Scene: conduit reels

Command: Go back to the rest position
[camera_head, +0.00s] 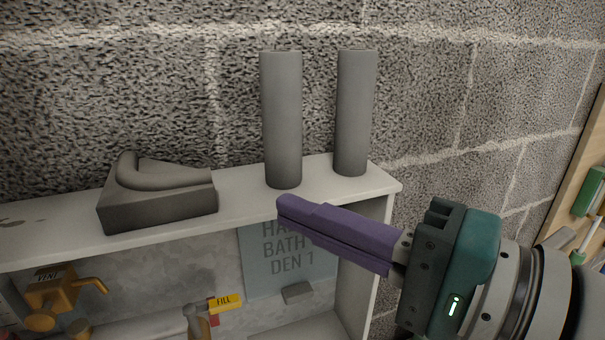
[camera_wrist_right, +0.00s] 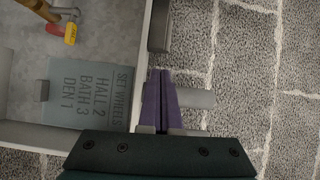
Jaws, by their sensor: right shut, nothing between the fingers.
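My right gripper (camera_head: 290,212) comes in from the right in the head view, its purple fingers together and empty. The fingertips are in front of the shelf's top board, just below the left grey cylinder (camera_head: 281,120). In the right wrist view the purple fingers (camera_wrist_right: 161,82) also lie against each other with nothing between them. Part of a grey cylinder (camera_wrist_right: 195,99) shows beside them. My left gripper is not in view.
A white shelf unit (camera_head: 240,202) stands against the block wall. On top are a second grey cylinder (camera_head: 355,112) and a grey block with a curved ridge (camera_head: 160,208). Inside are a lettered panel (camera_head: 265,265), a yellow FILL tag (camera_head: 225,303) and a brass valve (camera_head: 62,290).

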